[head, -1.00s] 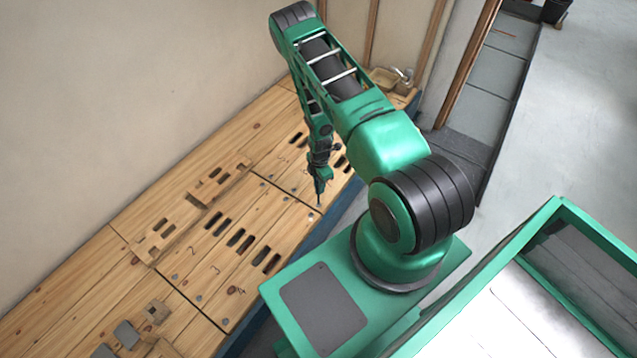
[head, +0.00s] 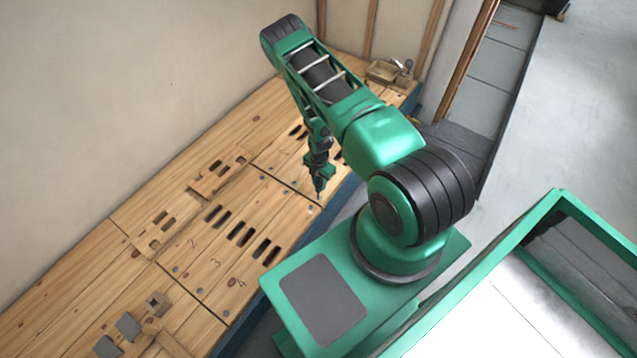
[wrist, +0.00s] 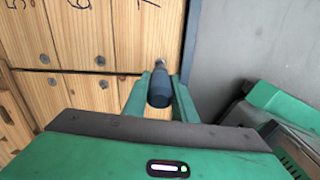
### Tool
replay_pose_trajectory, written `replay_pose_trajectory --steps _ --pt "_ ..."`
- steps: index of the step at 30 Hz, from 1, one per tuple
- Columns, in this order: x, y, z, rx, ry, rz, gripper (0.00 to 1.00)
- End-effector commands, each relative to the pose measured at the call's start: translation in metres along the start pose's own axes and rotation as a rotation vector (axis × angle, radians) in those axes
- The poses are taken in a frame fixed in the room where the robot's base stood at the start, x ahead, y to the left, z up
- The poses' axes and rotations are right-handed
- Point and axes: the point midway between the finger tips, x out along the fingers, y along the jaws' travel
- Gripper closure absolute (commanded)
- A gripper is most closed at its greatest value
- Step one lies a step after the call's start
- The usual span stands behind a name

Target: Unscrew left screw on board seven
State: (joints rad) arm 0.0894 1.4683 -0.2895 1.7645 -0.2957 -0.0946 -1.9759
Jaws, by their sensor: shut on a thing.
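My gripper (wrist: 161,92) is shut on a dark blue, round-handled screwdriver (wrist: 160,88), seen nearly end-on in the wrist view. Its far end points at the lower edge of board seven (wrist: 141,34), the rightmost numbered board there. The contact spot is small, and I cannot tell whether the tip touches a screw; any screw under it is hidden. In the head view my gripper (head: 319,176) points down at the front edge of the wooden bench, with the thin tool tip below it.
Round grey screws (wrist: 100,60) sit along the neighbouring boards' edges.

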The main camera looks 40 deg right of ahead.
Motion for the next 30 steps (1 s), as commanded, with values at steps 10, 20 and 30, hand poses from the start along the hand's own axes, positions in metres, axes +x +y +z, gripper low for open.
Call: replay_pose_trajectory --steps 10,20,30 --pt "0.0 0.002 -0.001 -0.196 0.001 0.002 1.0" --pt "-0.014 0.002 0.0 -0.123 0.0 0.002 1.0" --pt "-0.043 0.002 -0.001 -0.122 0.0 0.001 1.0"
